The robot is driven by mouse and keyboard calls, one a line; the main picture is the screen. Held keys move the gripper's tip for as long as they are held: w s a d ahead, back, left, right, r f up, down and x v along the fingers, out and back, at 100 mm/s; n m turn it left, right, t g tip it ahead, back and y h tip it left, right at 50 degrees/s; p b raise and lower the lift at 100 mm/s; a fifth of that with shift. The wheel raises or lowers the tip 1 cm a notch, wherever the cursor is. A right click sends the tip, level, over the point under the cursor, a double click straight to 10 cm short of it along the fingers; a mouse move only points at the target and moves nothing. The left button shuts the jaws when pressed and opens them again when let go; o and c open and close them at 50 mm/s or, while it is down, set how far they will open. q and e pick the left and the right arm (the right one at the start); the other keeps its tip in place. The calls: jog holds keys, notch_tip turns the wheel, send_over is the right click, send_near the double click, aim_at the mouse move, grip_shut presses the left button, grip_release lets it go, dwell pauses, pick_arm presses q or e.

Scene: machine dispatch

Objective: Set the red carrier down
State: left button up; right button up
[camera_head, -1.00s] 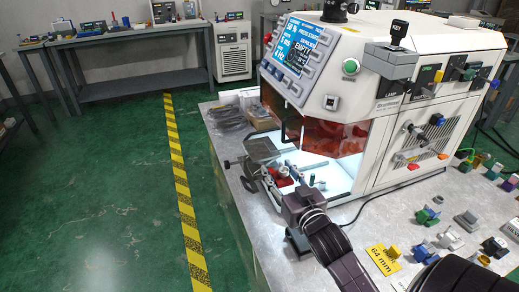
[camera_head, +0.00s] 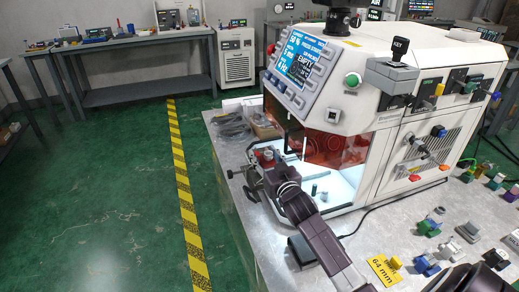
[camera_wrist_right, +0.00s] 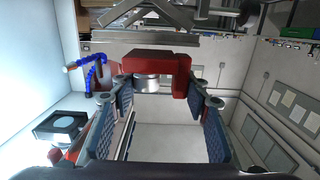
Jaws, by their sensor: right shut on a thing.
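My right gripper (camera_head: 266,172) is at the front left of the machine's lit chamber. It is shut on the red carrier (camera_head: 267,154), which shows only as a small red patch beside the jaws. In the right wrist view the red carrier (camera_wrist_right: 160,62) spans the fingertips of my right gripper (camera_wrist_right: 160,98), with a silver round part under its block. The blue finger pads stand on both sides. Whether the carrier touches a surface below cannot be told. My left gripper is not in view.
The white machine (camera_head: 420,140) has an open lit chamber (camera_head: 340,183) with small dark green cylinders (camera_head: 314,189) on its floor. A yellow 64 mm sign (camera_head: 384,270) and several small coloured parts lie at the right.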

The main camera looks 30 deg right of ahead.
jog(key=x, duration=0.4)
jog(key=shift+r, duration=0.25)
jog(key=shift+w+d+f+p, duration=0.1)
jog(key=shift+w+f+p, duration=0.15)
jog(key=shift+p, duration=0.25)
jog(key=shift+f, duration=0.35)
jog(key=shift+s, duration=0.1)
jog(key=shift+f, duration=0.1)
jog(key=o, duration=1.2)
jog(key=shift+o, duration=0.2)
jog(key=shift+f, duration=0.1)
